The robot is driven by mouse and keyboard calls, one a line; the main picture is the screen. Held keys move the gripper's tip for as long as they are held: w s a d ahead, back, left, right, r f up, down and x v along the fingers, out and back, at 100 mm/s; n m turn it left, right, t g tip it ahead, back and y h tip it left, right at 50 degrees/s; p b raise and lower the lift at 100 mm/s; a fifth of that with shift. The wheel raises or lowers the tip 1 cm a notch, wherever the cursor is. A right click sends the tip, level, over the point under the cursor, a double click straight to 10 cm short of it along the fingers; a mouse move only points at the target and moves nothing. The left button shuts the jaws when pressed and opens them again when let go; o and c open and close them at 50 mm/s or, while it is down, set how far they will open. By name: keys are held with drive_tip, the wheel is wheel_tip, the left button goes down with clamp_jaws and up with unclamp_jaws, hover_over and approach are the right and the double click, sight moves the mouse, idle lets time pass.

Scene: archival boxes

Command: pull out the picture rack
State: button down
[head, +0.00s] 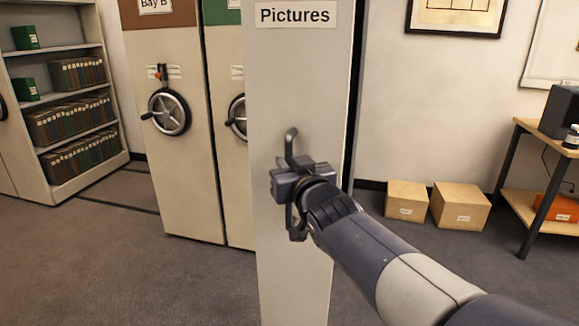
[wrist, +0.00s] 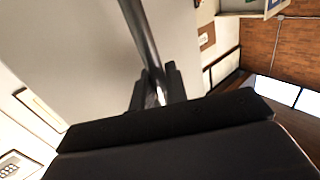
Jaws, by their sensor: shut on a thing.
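The picture rack (head: 285,90) is a tall, narrow pale panel labelled "Pictures", standing in the middle of the head view. It stands forward of the bays to its left. A dark vertical bar handle (head: 291,143) is fixed to its front. My gripper (head: 288,183) is shut around the middle of this handle; the grip itself is partly hidden by the gripper body. In the wrist view the handle (wrist: 138,30) runs down between the two fingers (wrist: 157,88), with the rack's pale face (wrist: 70,60) behind it.
Bay B (head: 165,130) with its handwheel (head: 169,112) stands left of the rack. Open shelves (head: 60,100) are at far left. Two cardboard boxes (head: 460,206) lie on the floor at right, beside a table (head: 520,180). Carpet (head: 180,280) is clear at lower left.

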idle(0.3)
drive_tip(key=c, duration=1.8)
unclamp_jaws()
drive_tip(key=shift+o, duration=0.2)
drive_tip(key=shift+s, duration=0.15)
drive_tip(key=p+v, duration=0.2)
drive_tip(key=v, duration=0.8)
drive_tip(key=shift+s, duration=0.3)
drive_tip(key=shift+w, duration=0.15)
drive_tip(key=b+x, duration=0.2)
drive_tip(key=x, duration=0.8)
drive_tip(key=shift+w, duration=0.4)
